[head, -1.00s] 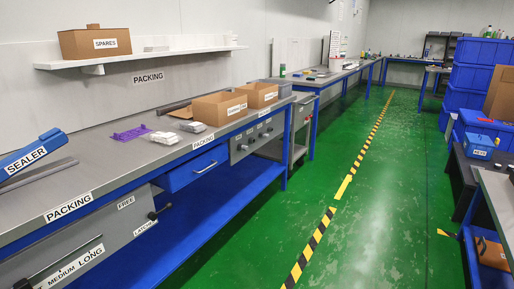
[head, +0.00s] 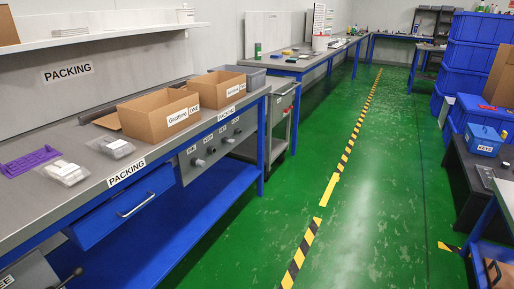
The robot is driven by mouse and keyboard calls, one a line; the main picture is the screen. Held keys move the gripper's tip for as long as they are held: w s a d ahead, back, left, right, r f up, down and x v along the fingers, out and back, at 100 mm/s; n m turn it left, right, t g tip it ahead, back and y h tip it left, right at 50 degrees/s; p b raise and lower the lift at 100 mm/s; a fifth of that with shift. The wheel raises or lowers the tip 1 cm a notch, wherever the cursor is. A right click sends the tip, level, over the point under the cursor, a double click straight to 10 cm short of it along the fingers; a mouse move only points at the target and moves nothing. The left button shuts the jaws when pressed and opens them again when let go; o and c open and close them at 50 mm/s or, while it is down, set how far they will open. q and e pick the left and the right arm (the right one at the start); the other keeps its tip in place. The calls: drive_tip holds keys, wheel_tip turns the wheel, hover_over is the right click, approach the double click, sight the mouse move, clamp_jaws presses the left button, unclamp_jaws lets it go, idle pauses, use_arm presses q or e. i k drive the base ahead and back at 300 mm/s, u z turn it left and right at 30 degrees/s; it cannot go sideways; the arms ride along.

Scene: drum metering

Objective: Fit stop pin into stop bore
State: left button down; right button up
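I cannot make out the stop pin or the stop bore in the head view. A panel with several dark knobs (head: 210,150) is set in the front of the packing bench (head: 60,208), but its labels are too small to read. Neither of my grippers shows in this view.
Two cardboard boxes (head: 158,113), a purple tray (head: 28,161) and clear packets (head: 66,172) lie on the bench at left. A blue drawer (head: 125,208) is below. Blue crates (head: 478,75) and a blue case (head: 483,140) stand at right. The green floor (head: 375,200) between is clear.

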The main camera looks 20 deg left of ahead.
sight(200, 163)
drive_tip(key=u, duration=0.3)
drive_tip(key=i, duration=1.4)
drive_tip(key=u, duration=1.45)
drive_tip(key=i, duration=0.5)
drive_tip(key=u, duration=0.45)
